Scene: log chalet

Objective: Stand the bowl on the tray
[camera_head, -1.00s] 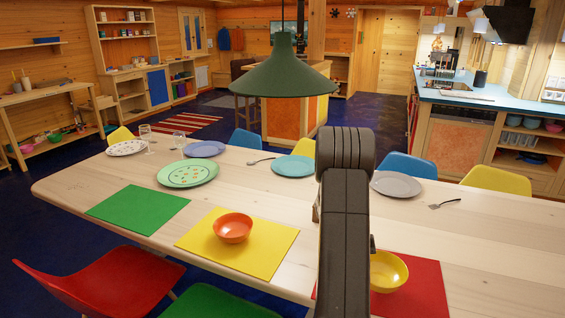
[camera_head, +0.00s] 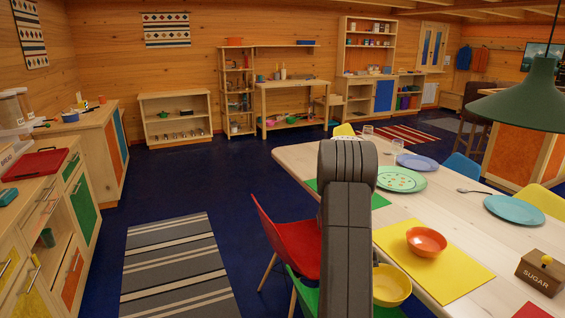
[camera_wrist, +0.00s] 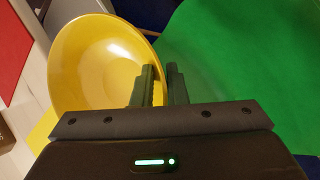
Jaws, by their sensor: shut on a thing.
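The yellow bowl (camera_head: 391,286) shows just right of my arm, in front of the table edge in the head view. It also shows large in the wrist view (camera_wrist: 95,65). My gripper (camera_wrist: 160,78) is shut on the bowl's rim, with a finger on either side of its wall. The bowl is held off the table, over a green chair. My arm hides the gripper in the head view. A red flat thing with a raised rim, which looks like the tray (camera_head: 35,164), lies on the counter at the left.
The table carries an orange bowl (camera_head: 426,241) on a yellow mat (camera_head: 457,280), a sugar box (camera_head: 541,272) and several plates. A red chair (camera_head: 292,247) stands left of my arm. Open floor and a striped rug (camera_head: 175,265) lie between.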

